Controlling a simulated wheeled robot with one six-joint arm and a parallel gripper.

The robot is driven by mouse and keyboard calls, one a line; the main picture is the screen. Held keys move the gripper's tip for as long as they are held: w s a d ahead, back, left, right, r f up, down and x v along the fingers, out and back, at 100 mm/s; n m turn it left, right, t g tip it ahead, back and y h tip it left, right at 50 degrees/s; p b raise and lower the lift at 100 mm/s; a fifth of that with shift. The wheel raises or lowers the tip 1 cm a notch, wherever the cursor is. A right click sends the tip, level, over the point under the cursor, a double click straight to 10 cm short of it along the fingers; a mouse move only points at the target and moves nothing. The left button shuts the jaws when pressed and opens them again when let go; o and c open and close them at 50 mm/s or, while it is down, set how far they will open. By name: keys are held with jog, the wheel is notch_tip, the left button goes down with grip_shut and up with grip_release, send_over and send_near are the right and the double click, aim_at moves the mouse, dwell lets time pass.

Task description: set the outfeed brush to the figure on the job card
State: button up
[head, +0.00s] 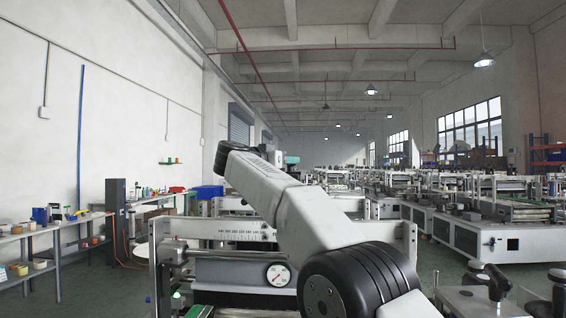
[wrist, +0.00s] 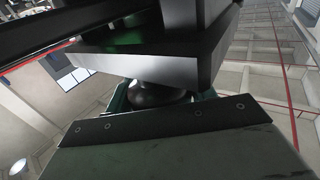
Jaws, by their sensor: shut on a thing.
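My gripper (wrist: 160,98) fills much of the wrist view, with dark jaw parts above and below. It is shut on a black round knob (wrist: 158,94), of which only a part shows between the jaws. In the head view my arm crosses the middle, and its end hides most of the gripper and what it holds. The machine below carries a white ruled scale (head: 242,233) and a round white dial (head: 278,274); their figures are too small to read surely. I cannot make out the outfeed brush or the job card.
A bench (head: 35,232) with small coloured items stands along the left wall, beside a dark tall cabinet (head: 115,215). Rows of similar machines (head: 480,228) run back on the right. Black handles (head: 497,282) stand up at the lower right. Open floor lies at the left.

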jog(key=shift+a+f, duration=0.15)
jog(key=shift+f, duration=0.1)
dwell(1.4)
jog(key=o, duration=0.9)
jog(key=shift+o, duration=0.2)
jog(key=shift+s+r, duration=0.1)
jog(key=shift+s, duration=0.15)
jog(key=v, duration=0.7)
jog(key=shift+a, duration=0.3)
jog(key=shift+s+r, duration=0.1)
